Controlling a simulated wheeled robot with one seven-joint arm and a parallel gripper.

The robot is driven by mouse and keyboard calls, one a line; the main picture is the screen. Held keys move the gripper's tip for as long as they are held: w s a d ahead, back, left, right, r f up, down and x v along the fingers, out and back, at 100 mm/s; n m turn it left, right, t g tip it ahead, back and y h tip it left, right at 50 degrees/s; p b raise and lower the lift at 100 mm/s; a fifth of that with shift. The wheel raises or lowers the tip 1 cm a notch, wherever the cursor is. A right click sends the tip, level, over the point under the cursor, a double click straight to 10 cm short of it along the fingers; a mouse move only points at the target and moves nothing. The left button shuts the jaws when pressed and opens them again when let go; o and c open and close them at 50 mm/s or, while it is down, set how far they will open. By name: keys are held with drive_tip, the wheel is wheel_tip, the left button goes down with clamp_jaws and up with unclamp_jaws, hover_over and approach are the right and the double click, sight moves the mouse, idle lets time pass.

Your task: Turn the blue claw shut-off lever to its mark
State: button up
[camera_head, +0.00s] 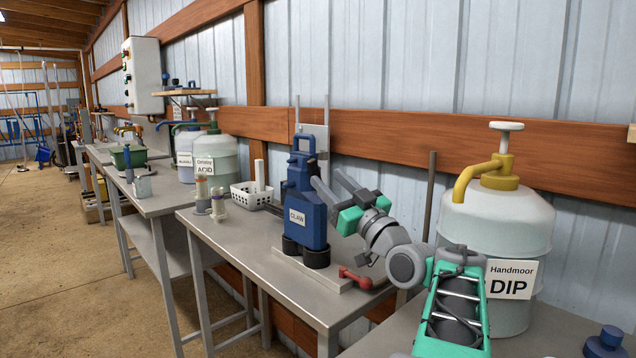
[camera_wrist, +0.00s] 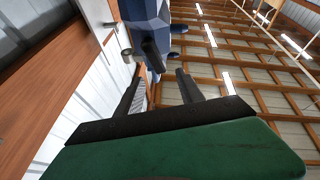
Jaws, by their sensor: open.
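The blue claw (camera_head: 306,207), labelled CLAW, stands upright on two dark round feet on a plate on the bench. My gripper (camera_head: 331,184) is at its right side in the head view, fingers pointing toward it. In the wrist view the blue claw (camera_wrist: 148,12) is beyond my open gripper (camera_wrist: 160,84), with nothing between the fingers. A dark rod-like part (camera_wrist: 153,56) projects from the claw toward the gap between my fingers; I cannot tell if it is the shut-off lever. No mark can be made out.
A red lever (camera_head: 356,279) with a round end sits low on the plate, right of the claw. The large DIP container (camera_head: 496,235) stands to the right of my arm. A white basket (camera_head: 252,196) and small bottles (camera_head: 218,204) stand to the left. The bench front is clear.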

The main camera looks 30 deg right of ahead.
sight(315, 167)
drive_tip(key=x, duration=0.5)
drive_tip(key=shift+w, duration=0.25)
drive_tip(key=shift+c, duration=0.2)
clamp_jaws()
